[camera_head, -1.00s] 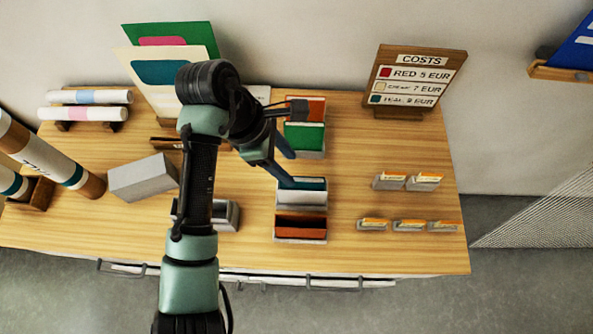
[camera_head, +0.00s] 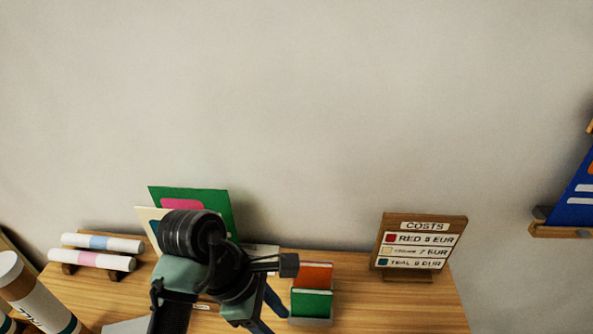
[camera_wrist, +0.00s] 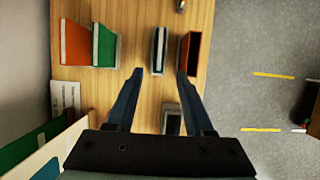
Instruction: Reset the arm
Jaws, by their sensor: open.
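My gripper (camera_wrist: 160,74) is open in the wrist view, its two dark fingers apart with nothing between them. The fingers point towards the tabletop (camera_wrist: 148,98). A narrow grey holder (camera_wrist: 159,50) lies past the gap between the fingertips, and an orange-red box (camera_wrist: 190,55) is near the right fingertip. In the head view my arm (camera_head: 195,240) reaches over the table, and the gripper's fingers are partly cut off by the lower edge, left of the holder with green cards (camera_head: 311,303).
An orange card holder (camera_head: 316,274) stands behind the green one. The costs sign (camera_head: 420,245) is at the right. White rolls (camera_head: 100,243) lie on a rack at the left. Upright green (camera_head: 225,205) and cream boards stand behind my arm. The wall above is clear.

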